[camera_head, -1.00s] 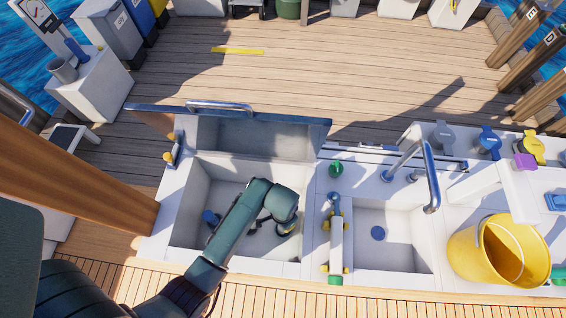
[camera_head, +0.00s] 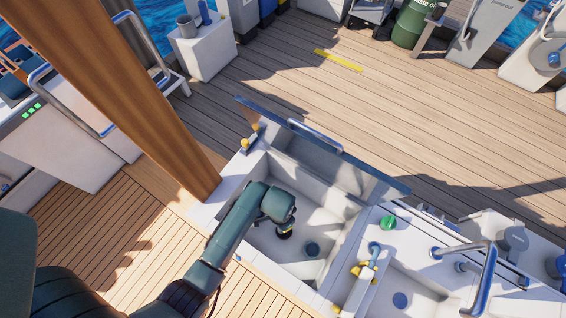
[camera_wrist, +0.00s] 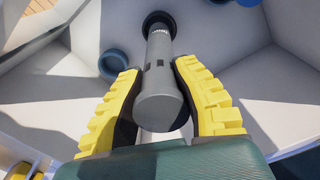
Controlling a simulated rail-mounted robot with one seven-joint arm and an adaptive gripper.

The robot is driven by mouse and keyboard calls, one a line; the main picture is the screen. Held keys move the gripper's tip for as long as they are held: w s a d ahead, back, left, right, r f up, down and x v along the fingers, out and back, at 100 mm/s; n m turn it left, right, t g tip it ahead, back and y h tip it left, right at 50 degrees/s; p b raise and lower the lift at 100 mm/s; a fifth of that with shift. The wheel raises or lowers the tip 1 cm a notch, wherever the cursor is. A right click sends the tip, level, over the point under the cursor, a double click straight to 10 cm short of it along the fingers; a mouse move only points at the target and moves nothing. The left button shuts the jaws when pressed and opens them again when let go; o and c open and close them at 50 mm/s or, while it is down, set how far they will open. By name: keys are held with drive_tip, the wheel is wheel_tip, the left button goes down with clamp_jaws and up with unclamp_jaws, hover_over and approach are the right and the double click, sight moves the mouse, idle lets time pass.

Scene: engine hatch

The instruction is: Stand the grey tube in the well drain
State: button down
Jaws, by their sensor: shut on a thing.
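My gripper (camera_wrist: 165,110) is shut on the grey tube (camera_wrist: 160,85), with a yellow-padded finger on either side of it. The tube's near end faces the wrist camera, and its far end has a black ring-like part (camera_wrist: 158,20). I cannot tell whether that end touches the well floor. In the head view my gripper (camera_head: 285,232) is down inside the open well (camera_head: 310,225); the tube is mostly hidden there. A round dark blue ring, which looks like the drain (camera_head: 312,249), lies on the well floor to the right of my gripper. A blue ring (camera_wrist: 113,64) shows left of the tube in the wrist view.
The raised hatch lid (camera_head: 320,150) stands along the well's far side. A wooden post (camera_head: 130,90) rises at left. Open deck lies beyond the lid.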

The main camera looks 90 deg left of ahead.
drive_tip(key=f+b, duration=0.1)
drive_tip(key=b, duration=0.1)
drive_tip(key=f+b, duration=0.4)
drive_tip(key=shift+w+a+f+b, duration=0.2)
drive_tip(key=shift+w+b, duration=0.1)
drive_tip(key=shift+b, duration=0.1)
drive_tip(key=shift+r+p, duration=0.2)
drive_tip(key=shift+p, duration=0.25)
drive_tip(key=shift+w+f, duration=0.1)
drive_tip(key=shift+f, duration=0.05)
drive_tip(key=shift+p, duration=0.45)
idle(0.4)
drive_tip(key=shift+f+b, duration=0.4)
drive_tip(key=shift+f, duration=0.2)
drive_tip(key=c, duration=1.2)
unclamp_jaws()
